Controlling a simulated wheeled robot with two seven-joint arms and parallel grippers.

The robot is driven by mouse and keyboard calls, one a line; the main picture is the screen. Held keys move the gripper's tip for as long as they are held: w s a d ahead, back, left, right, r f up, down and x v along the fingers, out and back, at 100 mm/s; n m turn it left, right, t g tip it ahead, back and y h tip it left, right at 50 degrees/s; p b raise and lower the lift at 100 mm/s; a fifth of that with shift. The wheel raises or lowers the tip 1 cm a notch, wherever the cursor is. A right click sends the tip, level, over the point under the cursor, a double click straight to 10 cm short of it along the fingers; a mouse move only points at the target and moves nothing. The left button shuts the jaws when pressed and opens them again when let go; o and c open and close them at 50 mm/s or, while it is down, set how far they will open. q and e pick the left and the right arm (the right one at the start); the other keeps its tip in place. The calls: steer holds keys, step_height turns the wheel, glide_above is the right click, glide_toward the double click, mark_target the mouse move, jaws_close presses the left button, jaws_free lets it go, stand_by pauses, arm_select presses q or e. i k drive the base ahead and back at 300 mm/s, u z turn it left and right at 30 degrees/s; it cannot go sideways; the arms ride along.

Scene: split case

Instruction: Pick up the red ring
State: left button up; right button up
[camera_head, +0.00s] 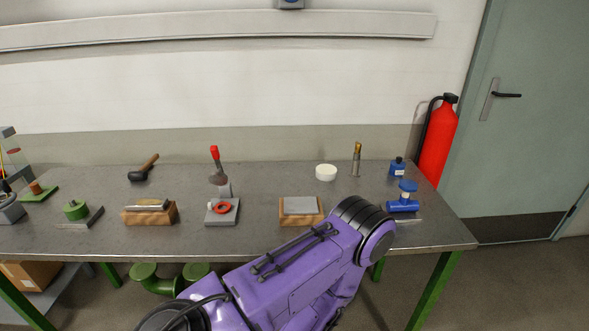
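The red ring (222,208) is small and lies on a square grey block (231,217) near the middle of the workbench. Behind it stands an upright tool with a red tip (214,151) and a grey body. A small pale piece sits beside the ring on its left. Neither of my grippers shows in the head view. A purple arm of mine comes up from the bottom, with its joint over the right front of the bench, apart from the ring.
The grey workbench (270,180) also bears wooden blocks (148,217), a hammer (144,168), a white round piece (326,172), a blue vise-like tool (403,205) and a blue bottle (397,168). A red extinguisher (437,145) stands behind the right end.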

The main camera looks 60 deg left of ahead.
mark_target(217, 206)
steer(key=z, duration=0.4)
steer(key=k, duration=1.15)
steer(key=u, duration=1.75)
steer(key=i, duration=0.4)
